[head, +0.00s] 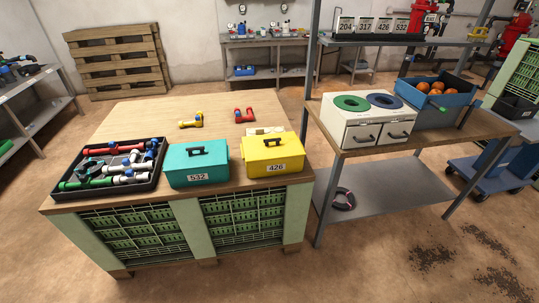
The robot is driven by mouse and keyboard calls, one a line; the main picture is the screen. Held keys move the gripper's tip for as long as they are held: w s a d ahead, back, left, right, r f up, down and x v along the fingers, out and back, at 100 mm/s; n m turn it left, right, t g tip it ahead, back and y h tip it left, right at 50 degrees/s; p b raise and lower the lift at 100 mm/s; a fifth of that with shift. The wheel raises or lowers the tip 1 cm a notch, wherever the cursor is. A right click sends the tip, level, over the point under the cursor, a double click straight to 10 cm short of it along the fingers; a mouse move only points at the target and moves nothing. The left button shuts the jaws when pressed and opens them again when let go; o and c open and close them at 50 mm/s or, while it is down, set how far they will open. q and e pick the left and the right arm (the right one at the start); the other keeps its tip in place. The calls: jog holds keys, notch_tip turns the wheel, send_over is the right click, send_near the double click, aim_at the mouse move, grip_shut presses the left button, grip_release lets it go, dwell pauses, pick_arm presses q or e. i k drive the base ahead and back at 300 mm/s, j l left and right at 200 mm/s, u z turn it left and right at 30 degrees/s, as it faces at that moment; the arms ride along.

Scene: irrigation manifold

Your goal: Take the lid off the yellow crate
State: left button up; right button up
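The yellow crate (272,168) stands near the front right corner of the wooden worktable, with a white label reading 426 on its front. Its yellow lid (272,144) is on top and has a dark handle (273,140). The lid appears to sit closed on the crate. Neither of my grippers shows in the head view.
A teal crate (198,176) labelled 532 stands just left of the yellow one. A black tray (152,186) of pipe fittings lies further left. Yellow (191,120) and red (244,114) fittings lie behind. A white two-drawer unit (352,111) stands on the bench to the right.

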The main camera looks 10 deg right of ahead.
aim_at(264, 147)
jog(key=i, duration=0.9)
